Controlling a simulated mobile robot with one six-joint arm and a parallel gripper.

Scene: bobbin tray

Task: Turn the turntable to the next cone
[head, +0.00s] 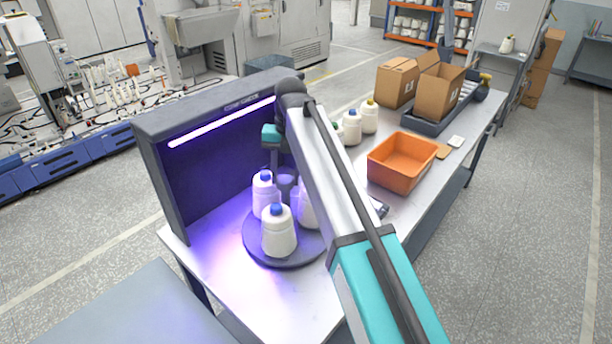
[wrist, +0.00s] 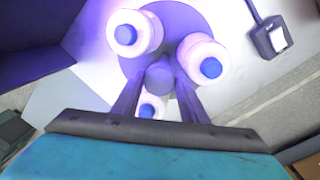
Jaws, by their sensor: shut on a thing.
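The round dark turntable (head: 257,250) stands on the table in front of a purple-lit panel. Three white cones with blue tops stand upright on it: a front cone (head: 279,238), a left-rear cone (head: 262,198), and a right cone (head: 308,210) partly hidden by my arm. The wrist view shows the turntable (wrist: 182,16) with the cones around its middle. My gripper (wrist: 159,84) points down at the centre and is shut on the turntable's central knob (wrist: 159,74). In the head view the knob (head: 286,180) is partly hidden among the cones.
A dark panel (head: 160,150) with a bright light bar stands close behind the turntable. An orange bin (head: 400,165), more cones (head: 352,128) and open cardboard boxes (head: 438,90) are farther along the table. A small dark device (wrist: 270,38) lies beside the turntable.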

